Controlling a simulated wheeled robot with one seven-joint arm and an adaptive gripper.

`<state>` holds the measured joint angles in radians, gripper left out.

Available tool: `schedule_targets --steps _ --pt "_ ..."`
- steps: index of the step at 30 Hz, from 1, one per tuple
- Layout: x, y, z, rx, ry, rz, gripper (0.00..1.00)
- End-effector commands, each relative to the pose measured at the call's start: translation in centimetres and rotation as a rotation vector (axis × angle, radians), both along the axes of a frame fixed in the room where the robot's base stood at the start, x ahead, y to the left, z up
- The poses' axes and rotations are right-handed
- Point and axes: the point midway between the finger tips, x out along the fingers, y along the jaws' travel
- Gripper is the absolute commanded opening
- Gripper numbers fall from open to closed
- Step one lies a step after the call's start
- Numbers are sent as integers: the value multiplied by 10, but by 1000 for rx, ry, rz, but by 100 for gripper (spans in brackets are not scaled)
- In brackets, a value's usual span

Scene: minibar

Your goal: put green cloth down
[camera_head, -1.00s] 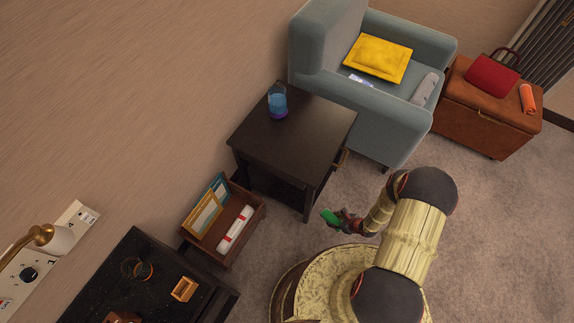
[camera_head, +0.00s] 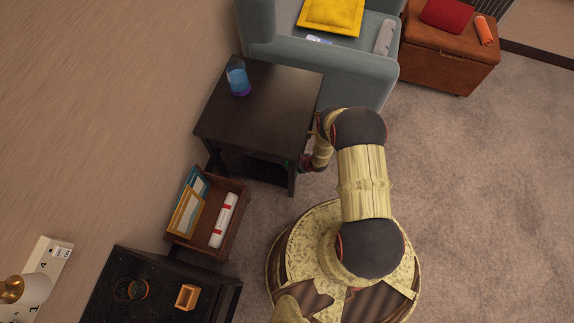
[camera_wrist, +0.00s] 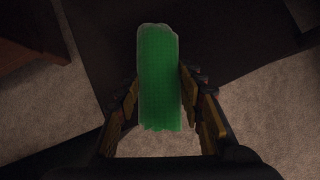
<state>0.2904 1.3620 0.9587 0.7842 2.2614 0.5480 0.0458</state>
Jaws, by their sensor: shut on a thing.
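The green cloth (camera_wrist: 158,80) shows in the wrist view as a long, folded, light-edged strip between the two fingers. My gripper (camera_wrist: 160,92) is shut on it and holds it up over carpet and a dark surface. In the head view my gripper (camera_head: 306,162) is at the right front side of the dark side table (camera_head: 262,108), below the level of its top or close to it; I cannot tell exactly. The cloth is almost wholly hidden there.
A blue lava lamp (camera_head: 238,78) stands on the side table, whose top is otherwise clear. A brown box (camera_head: 236,218) holds frames and a white roll. A black-topped cabinet (camera_head: 150,285), a blue-grey armchair (camera_head: 380,75) and a brown ottoman (camera_head: 445,55) stand around. Carpet is open at right.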

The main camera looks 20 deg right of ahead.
Motion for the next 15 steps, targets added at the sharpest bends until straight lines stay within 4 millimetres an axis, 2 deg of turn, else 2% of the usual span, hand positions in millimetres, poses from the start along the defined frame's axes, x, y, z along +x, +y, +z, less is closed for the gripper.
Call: schedule_targets --steps 11,15 --pt "29 18 -1 0 -1 2 10" --pt "24 17 -29 1 4 -1 10"
